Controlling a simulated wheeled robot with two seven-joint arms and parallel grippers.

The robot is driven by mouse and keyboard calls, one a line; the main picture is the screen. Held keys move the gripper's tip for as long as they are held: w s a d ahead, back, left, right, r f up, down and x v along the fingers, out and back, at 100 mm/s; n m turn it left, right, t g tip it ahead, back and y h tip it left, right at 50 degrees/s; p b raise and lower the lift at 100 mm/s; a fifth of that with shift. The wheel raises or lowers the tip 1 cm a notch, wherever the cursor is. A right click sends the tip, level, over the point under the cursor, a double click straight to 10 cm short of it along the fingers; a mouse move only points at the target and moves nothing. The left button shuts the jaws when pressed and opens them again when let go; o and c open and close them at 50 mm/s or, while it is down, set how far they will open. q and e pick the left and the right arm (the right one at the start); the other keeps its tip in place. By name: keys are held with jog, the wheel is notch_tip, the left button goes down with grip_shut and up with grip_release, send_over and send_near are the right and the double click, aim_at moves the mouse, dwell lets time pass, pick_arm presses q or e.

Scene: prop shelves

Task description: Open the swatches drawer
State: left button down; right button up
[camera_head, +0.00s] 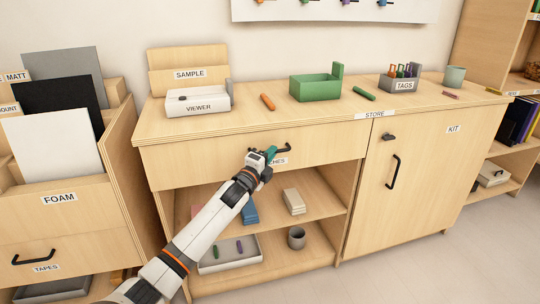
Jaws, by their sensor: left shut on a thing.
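The swatches drawer (205,164) is the wide wooden front under the worktop, and it looks closed and flush with the cabinet. Its label is mostly covered by my left gripper; only its last letters show. The drawer's black handle (285,148) sticks out past the gripper on the right. My left gripper (271,154) is at the handle, shut on it. The fingers hide the handle's left part. My right gripper is not in view.
The worktop (240,118) above holds a white viewer box (198,102), a green tray (316,88) and a grey tags holder (400,83). Open shelves lie below the drawer. A kit door (425,180) is at right, a foam rack (60,200) at left.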

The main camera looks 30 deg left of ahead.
pick_arm(q)
jog(key=shift+d, duration=0.15)
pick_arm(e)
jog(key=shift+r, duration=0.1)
